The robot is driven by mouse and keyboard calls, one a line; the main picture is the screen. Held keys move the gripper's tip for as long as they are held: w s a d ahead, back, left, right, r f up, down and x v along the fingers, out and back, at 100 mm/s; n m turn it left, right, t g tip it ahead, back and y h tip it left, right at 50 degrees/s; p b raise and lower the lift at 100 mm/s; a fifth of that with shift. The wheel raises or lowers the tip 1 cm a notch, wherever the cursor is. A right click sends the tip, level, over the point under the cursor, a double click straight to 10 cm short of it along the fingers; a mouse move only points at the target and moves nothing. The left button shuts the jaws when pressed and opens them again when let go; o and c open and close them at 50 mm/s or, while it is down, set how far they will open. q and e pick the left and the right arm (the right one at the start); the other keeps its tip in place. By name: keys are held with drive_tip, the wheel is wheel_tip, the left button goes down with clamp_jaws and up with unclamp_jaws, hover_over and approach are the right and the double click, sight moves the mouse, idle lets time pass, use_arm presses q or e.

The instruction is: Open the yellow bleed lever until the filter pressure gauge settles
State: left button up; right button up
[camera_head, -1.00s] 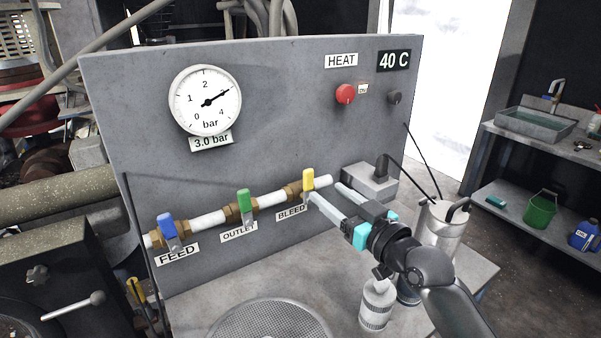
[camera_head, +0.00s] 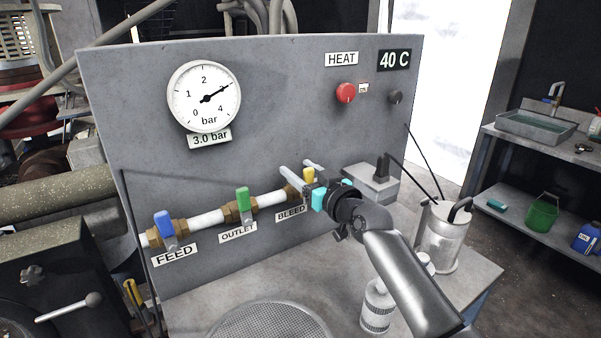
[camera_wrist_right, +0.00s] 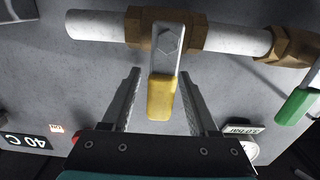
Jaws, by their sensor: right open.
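The yellow bleed lever (camera_head: 309,175) sits on a brass valve above the BLEED label (camera_head: 291,212). In the right wrist view the yellow handle (camera_wrist_right: 161,98) lies between the two fingers of my right gripper (camera_wrist_right: 163,100), with a gap on each side. My right gripper (camera_head: 302,172) is open around the lever in the head view and partly hides it. The pressure gauge (camera_head: 204,97) has its needle pointing up and right, and the plate below reads 3.0 bar. My left gripper is not in view.
The green outlet lever (camera_head: 243,199) and blue feed lever (camera_head: 164,223) stand to the left on the same pipe. A grey box (camera_head: 371,183) with a cable is to the right. A white bottle (camera_head: 377,308) and a metal canister (camera_head: 443,235) stand on the bench.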

clamp_jaws()
idle(0.5)
idle(1.0)
